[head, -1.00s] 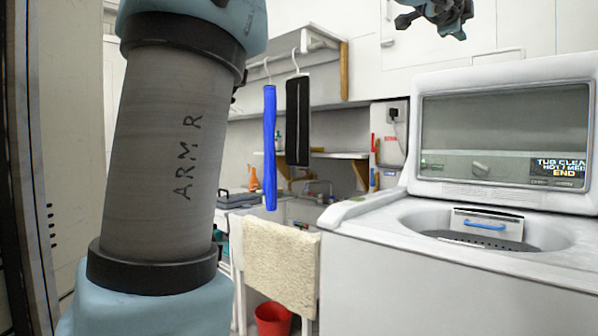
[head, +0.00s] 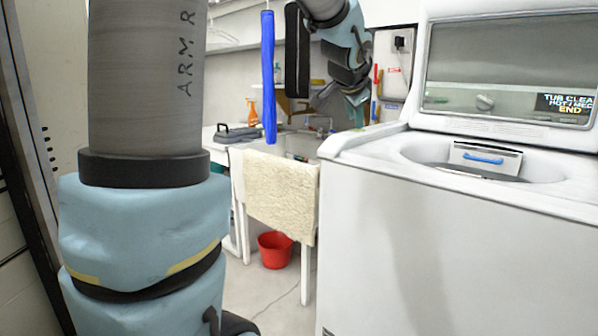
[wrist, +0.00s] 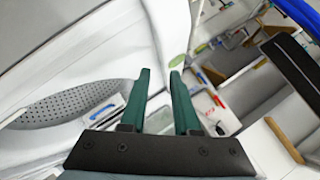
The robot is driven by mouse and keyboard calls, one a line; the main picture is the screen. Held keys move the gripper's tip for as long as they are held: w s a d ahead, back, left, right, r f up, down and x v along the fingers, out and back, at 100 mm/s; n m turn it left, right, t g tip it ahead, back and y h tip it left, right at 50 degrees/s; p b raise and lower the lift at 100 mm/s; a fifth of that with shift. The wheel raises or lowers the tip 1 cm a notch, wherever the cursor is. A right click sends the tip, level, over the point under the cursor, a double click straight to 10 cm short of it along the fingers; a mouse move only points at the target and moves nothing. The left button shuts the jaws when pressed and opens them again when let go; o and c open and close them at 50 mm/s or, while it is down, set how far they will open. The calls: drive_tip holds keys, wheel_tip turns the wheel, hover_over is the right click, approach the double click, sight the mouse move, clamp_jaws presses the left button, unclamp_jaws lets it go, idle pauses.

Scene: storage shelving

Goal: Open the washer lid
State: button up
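The white washer (head: 420,230) stands at the right in the head view. Its lid (head: 520,130), with a dark window, stands upright at the back of the open tub. The tub opening (head: 420,153) shows a blue-handled part (head: 483,158) inside. In the wrist view the perforated tub (wrist: 75,103) is at the left. My gripper (wrist: 160,76) has two green fingers apart with nothing between them, above the washer's edge. In the head view my gripper (head: 357,103) is small, left of the washer lid, and its fingers are hard to make out.
A blue hanging strip (head: 268,80) and a dark hanging item (head: 297,50) are close to my arm. A cream towel (head: 280,195) hangs left of the washer, with a red bucket (head: 275,250) below. Floor is clear between the towel and washer.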

drive_tip(key=s+a+f+n+g+y, duration=0.2)
drive_tip(key=s+a+f+n+g, duration=0.35)
drive_tip(key=a+f, duration=0.75)
drive_tip(key=s+a+f+n+g+y, duration=0.1)
drive_tip(key=s+a+f+n, duration=0.25)
drive_tip(key=s+f, duration=0.35)
drive_tip(key=s+a+f+n+g, duration=0.25)
drive_tip(key=s+a+f, duration=0.2)
drive_tip(key=s, duration=0.45)
wheel_tip(320, 180, up, 17)
drive_tip(key=p, duration=1.7)
drive_tip(key=shift+d+f+n+t, duration=0.15)
drive_tip(key=shift+d+n+t, duration=0.25)
drive_tip(key=shift+d+n, duration=0.05)
drive_tip(key=shift+r+p, duration=0.35)
drive_tip(key=shift+f, duration=0.1)
